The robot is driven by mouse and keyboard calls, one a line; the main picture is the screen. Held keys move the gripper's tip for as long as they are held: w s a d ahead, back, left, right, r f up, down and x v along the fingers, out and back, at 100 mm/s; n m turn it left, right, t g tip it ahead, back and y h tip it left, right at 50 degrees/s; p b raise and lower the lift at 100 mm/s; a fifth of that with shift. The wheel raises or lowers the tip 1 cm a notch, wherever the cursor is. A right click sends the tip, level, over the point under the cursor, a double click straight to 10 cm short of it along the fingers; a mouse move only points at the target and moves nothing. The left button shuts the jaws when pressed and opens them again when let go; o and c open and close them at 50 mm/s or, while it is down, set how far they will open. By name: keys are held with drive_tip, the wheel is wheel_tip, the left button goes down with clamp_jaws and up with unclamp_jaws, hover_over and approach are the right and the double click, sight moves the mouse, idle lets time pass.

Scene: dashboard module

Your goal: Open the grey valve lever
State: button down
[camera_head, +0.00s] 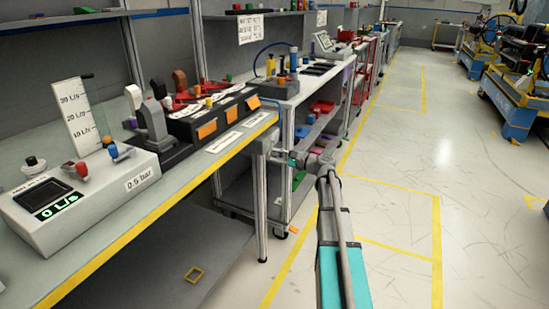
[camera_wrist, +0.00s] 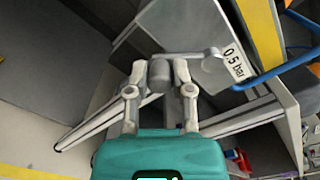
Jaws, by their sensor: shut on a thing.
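In the wrist view, my gripper (camera_wrist: 160,82) has its two pale fingers closed around the grey, rounded handle end of the grey valve lever (camera_wrist: 187,57). The lever's thin bar runs right to a small round pivot, beside a white label reading "0.5 bar" (camera_wrist: 235,61). In the head view, my gripper (camera_head: 291,159) is at the right end of the near workbench, just below its top. My own arm links and the bench end crowd the lever there, so it cannot be made out clearly.
The near workbench (camera_head: 227,152) carries a flow meter box (camera_head: 45,211), reading 0 L/s, and a black module with orange tags (camera_head: 207,129). A blue hose (camera_wrist: 280,74) passes right of the lever. A shelved bench stands behind. The floor (camera_head: 400,185) to the right is open.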

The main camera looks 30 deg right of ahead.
drive_tip(key=n, duration=0.2)
drive_tip(key=d+f+n, duration=0.1)
drive_tip(key=shift+w+n+b, duration=0.35)
drive_tip(key=shift+n, duration=0.05)
drive_tip(key=shift+w+d+f+n, duration=0.1)
drive_tip(key=shift+w+d+n, duration=0.15)
drive_tip(key=shift+n, duration=0.5)
drive_tip(key=shift+w+d+n, duration=0.1)
drive_tip(key=shift+d+n, duration=0.1)
drive_tip(key=shift+n, duration=0.5)
drive_tip(key=shift+w+d+f+n, duration=0.1)
drive_tip(key=shift+w+d+n, duration=0.15)
drive_tip(key=shift+n, duration=0.5)
drive_tip(key=c, duration=0.5)
unclamp_jaws()
drive_tip(key=shift+r, duration=0.1)
drive_tip(key=shift+s+d, duration=0.1)
drive_tip(key=shift+d, duration=0.05)
drive_tip(key=v, duration=1.1)
drive_tip(key=shift+s+d, duration=0.25)
drive_tip(key=shift+s, duration=0.05)
